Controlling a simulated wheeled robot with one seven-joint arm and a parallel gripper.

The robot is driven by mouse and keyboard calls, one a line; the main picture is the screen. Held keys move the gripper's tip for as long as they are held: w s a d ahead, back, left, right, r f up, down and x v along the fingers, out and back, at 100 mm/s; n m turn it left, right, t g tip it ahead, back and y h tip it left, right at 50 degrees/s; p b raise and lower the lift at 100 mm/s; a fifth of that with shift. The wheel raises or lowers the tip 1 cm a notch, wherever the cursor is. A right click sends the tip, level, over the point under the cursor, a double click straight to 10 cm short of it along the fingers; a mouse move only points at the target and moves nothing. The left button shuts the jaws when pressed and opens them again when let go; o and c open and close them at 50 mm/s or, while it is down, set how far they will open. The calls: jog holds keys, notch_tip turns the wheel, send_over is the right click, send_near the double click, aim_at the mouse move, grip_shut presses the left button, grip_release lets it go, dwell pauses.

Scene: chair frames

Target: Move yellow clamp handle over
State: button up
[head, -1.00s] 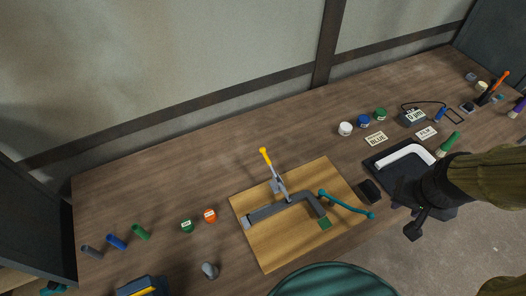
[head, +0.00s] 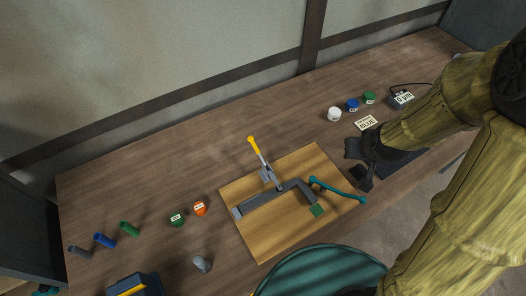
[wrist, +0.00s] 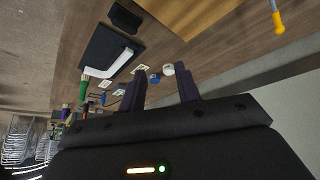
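The yellow clamp handle (head: 253,147) tops a grey metal lever that stands upright and tilted on a toggle clamp (head: 268,175). The clamp sits at the back of a light wooden board (head: 262,238), by a dark grey angled frame piece (head: 268,200). In the wrist view the yellow handle tip (wrist: 279,24) shows at the top right. My gripper (head: 354,166) is to the right of the board and of the handle, apart from both. In the wrist view its two dark fingers (wrist: 163,88) stand apart with nothing between them.
A teal-handled tool (head: 338,190) lies at the board's right side, near my gripper. White, blue (head: 352,105) and green pots stand behind my gripper with a BLUE label card (head: 366,123). A teal round seat (head: 320,272) is in front. The table behind the handle is clear.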

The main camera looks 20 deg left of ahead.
jog(key=w+a+f+n+t+y+b, duration=0.3)
jog(key=a+f, duration=0.4)
jog(key=a, duration=0.6)
jog(key=n+y, duration=0.4)
jog(key=y, duration=0.2)
send_over(263, 160)
jog(key=shift+g, duration=0.3)
notch_tip(263, 160, down, 7)
jog(key=shift+r, duration=0.2)
